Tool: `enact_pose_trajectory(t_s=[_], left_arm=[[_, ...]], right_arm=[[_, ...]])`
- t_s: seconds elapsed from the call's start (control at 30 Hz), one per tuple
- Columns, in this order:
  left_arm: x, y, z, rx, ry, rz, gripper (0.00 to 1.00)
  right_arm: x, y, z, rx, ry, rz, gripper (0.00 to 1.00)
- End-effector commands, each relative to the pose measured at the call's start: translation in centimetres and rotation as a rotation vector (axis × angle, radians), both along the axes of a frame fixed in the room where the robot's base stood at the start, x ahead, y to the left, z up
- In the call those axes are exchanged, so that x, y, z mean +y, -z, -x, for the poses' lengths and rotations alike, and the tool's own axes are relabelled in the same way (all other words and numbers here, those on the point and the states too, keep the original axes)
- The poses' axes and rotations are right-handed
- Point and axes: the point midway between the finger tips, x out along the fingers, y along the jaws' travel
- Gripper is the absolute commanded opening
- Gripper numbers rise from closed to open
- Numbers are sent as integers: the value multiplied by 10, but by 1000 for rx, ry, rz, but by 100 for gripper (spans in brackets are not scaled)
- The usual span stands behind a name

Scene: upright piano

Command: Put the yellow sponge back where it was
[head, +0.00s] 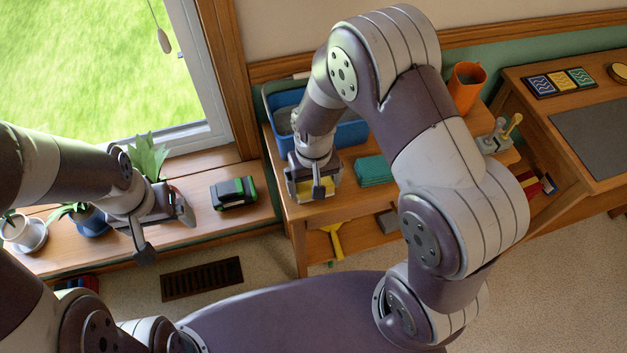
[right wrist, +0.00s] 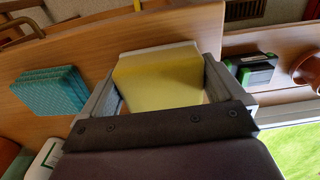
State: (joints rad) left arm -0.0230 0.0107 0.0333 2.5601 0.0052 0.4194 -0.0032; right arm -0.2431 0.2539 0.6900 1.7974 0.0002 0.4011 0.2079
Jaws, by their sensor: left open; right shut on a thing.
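My right gripper (head: 312,190) is over the front left corner of the wooden table (head: 350,208). It is shut on the yellow sponge (head: 318,186), which shows only in part in the head view. In the right wrist view the sponge (right wrist: 158,80) sits between the two fingers, low over the wood; I cannot tell if it touches the table. My left gripper (head: 165,226) is open and empty above the window ledge.
A blue bin (head: 352,133) stands behind my right gripper. A black and green box (head: 233,193) and plants stand on the window ledge (head: 180,240). An orange cup (head: 467,84) stands at the table's far right. A yellow-handled tool (head: 334,240) is on the lower shelf.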

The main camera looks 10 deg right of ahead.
Motion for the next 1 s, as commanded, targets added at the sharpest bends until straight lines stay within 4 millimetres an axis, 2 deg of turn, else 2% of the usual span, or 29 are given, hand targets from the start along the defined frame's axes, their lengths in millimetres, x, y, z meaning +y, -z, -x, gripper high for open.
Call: enact_pose_trajectory(t_s=[0.3, 0.33, 0.53, 0.63, 0.77, 1.0], left_arm=[[0, 2, 0, 0, 0, 0, 93], [0, 2, 0, 0, 0, 0, 93], [0, 1, 0, 0, 0, 0, 93], [0, -2, 0, 0, 0, 0, 93], [0, -6, 0, 0, 0, 0, 93], [0, -13, 0, 0, 0, 0, 93]], right_arm=[[0, 3, 0, -2, 0, 0, 62], [0, 3, 0, -2, 0, 0, 98], [0, 2, 0, -2, 0, 0, 100], [1, -5, -1, -4, 0, -1, 100], [1, -33, -1, -7, 0, -2, 100], [1, -95, -1, -7, 0, -1, 100]])
